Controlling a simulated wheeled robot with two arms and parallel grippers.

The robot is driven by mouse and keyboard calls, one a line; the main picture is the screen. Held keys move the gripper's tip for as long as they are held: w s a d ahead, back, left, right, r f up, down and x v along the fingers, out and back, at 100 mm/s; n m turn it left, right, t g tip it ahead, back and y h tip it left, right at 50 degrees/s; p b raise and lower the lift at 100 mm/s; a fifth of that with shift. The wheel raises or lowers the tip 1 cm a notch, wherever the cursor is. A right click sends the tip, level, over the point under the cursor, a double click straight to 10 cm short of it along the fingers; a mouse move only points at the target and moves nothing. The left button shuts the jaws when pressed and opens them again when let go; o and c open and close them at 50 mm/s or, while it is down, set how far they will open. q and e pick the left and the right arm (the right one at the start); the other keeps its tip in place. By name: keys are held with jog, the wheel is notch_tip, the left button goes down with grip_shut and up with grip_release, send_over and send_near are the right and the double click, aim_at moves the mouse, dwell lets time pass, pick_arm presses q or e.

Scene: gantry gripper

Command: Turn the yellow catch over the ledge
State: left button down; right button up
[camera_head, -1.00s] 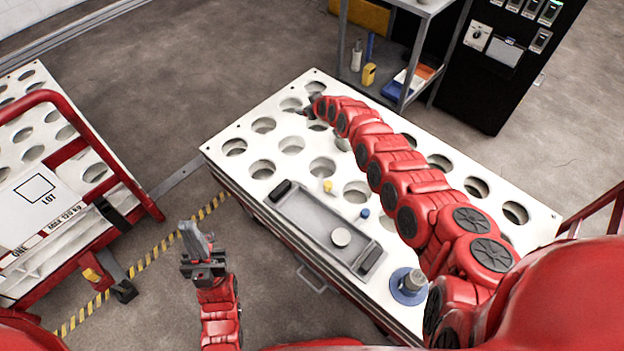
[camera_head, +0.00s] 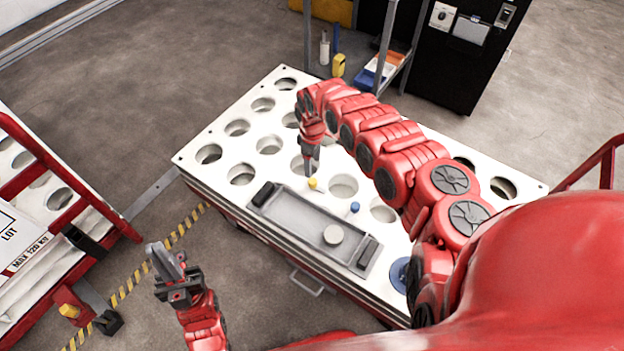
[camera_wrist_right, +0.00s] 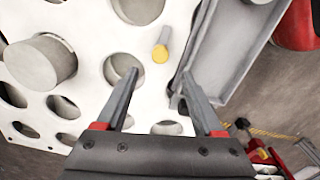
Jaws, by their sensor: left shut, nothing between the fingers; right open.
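The yellow catch (camera_head: 313,184) stands on the white holed table top (camera_head: 226,140), close beside the far long edge of the grey tray (camera_head: 300,217). In the right wrist view the yellow catch (camera_wrist_right: 160,53) has a yellow end and a paler shaft, beyond and between my fingertips. My right gripper (camera_head: 311,168) points down just behind the catch in the head view; in its wrist view (camera_wrist_right: 160,76) it is open and empty. The tray's rim is the nearest ledge I see. My left gripper (camera_head: 164,258) is shut and empty over the floor, left of the table.
A blue knob (camera_head: 354,207) stands beside the tray, farther right. A blue round base (camera_head: 399,274) is partly hidden by my right arm. A red cart (camera_head: 62,210) stands left.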

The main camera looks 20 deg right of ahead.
aim_at(312, 180)
notch_tip(312, 180, down, 8)
jog(key=b, duration=0.3)
jog(key=shift+f+b, duration=0.25)
jog(key=shift+b, duration=0.1)
jog(key=shift+c, duration=0.2)
grip_shut()
